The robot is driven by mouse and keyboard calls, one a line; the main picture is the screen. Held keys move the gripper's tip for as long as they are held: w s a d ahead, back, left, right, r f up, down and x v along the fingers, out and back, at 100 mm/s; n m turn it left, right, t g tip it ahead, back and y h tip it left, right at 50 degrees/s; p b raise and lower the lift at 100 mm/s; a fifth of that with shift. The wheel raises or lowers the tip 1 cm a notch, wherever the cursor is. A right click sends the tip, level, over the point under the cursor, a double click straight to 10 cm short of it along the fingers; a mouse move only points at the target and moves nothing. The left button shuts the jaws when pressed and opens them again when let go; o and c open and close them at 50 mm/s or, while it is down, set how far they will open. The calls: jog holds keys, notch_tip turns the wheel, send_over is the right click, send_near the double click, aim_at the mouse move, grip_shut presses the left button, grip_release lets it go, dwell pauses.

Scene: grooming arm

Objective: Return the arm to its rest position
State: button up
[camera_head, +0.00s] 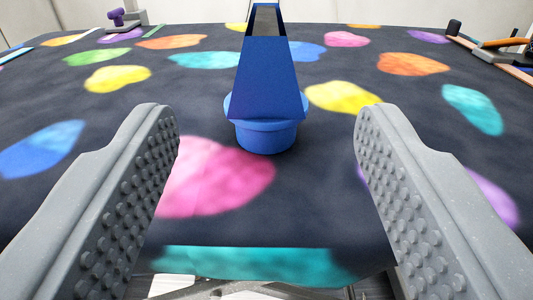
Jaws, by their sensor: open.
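My gripper (268,150) shows as two grey studded fingers at the left and right of the view. They are wide apart and nothing is between them in their grip. A blue object (268,85) with a tapered upright body and an open dark slot at its top stands on a round blue base (266,136), straight ahead and farther off than the fingertips. It is upright and appears apart from both fingers.
A dark cloth with colourful blotches (200,100) covers the table. A purple item (117,17) is at the far left edge. Tools with an orange handle (505,43) and a small black item (454,27) are at the far right. Much of the cloth between is clear.

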jog(key=shift+r, duration=0.1)
dwell(0.3)
jog(key=s+r+n+g+p, duration=0.1)
jog(key=s+r+p, duration=0.2)
jog(key=r, duration=3)
jog(key=s+a+r+m+g+p, duration=0.1)
jog(key=s+r, duration=2)
jog(key=r, duration=0.2)
jog(key=shift+s+a+g, duration=0.3)
jog(key=shift+s+a, duration=0.05)
jog(key=shift+s, duration=0.05)
jog(key=c, duration=0.4)
jog(key=shift+w+d, duration=0.1)
jog(key=shift+c, duration=0.2)
